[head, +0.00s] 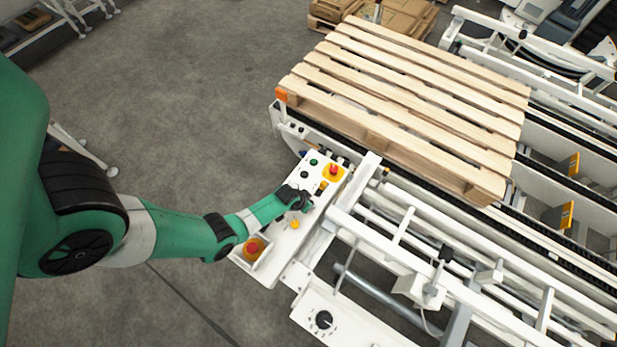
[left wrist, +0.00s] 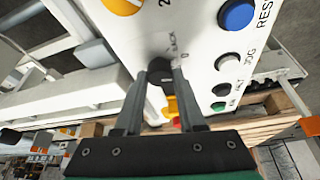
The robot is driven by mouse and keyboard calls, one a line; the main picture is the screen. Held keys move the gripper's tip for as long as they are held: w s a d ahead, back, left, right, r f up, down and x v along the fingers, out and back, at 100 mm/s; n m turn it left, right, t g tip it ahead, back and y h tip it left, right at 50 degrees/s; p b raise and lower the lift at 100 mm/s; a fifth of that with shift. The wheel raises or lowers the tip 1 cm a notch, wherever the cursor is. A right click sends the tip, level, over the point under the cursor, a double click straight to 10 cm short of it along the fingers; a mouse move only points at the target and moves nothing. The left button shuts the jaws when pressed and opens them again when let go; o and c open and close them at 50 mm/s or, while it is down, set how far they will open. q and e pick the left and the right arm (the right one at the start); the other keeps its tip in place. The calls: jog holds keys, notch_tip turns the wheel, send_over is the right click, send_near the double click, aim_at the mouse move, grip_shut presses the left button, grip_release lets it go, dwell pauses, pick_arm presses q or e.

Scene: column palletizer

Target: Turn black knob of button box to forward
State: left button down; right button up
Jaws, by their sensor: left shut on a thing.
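The white button box (head: 279,240) stands beside the conveyor in the head view. Its panel (left wrist: 196,47) fills the upper part of the left wrist view. My left gripper (head: 303,202) reaches it from the left. In the left wrist view my left gripper (left wrist: 160,76) is shut on the black knob (left wrist: 160,65), one finger on each side. The fingers hide part of the knob and its lettering, so I cannot tell its setting. In the head view my gripper covers the knob. My right gripper is not in view.
Near the knob are a blue button (left wrist: 236,14), a white button (left wrist: 228,61) and a yellow button (head: 295,224). Red emergency buttons sit at the far (head: 333,170) and near (head: 254,248) ends. A wooden pallet (head: 410,95) lies behind. White rails (head: 440,250) stand right.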

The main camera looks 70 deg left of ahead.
pick_arm(q)
jog(key=m+h, duration=0.1)
jog(key=m, duration=0.1)
jog(key=shift+a+m, duration=0.15)
jog(key=shift+m, duration=0.15)
jog(key=shift+m+h+b, duration=0.6)
jog(key=shift+m+b, duration=0.05)
jog(key=shift+m, duration=0.85)
jog(key=c, duration=0.5)
grip_release()
jog(key=p+v, duration=1.1)
jog(key=shift+s+r, duration=0.25)
jog(key=shift+s, duration=0.15)
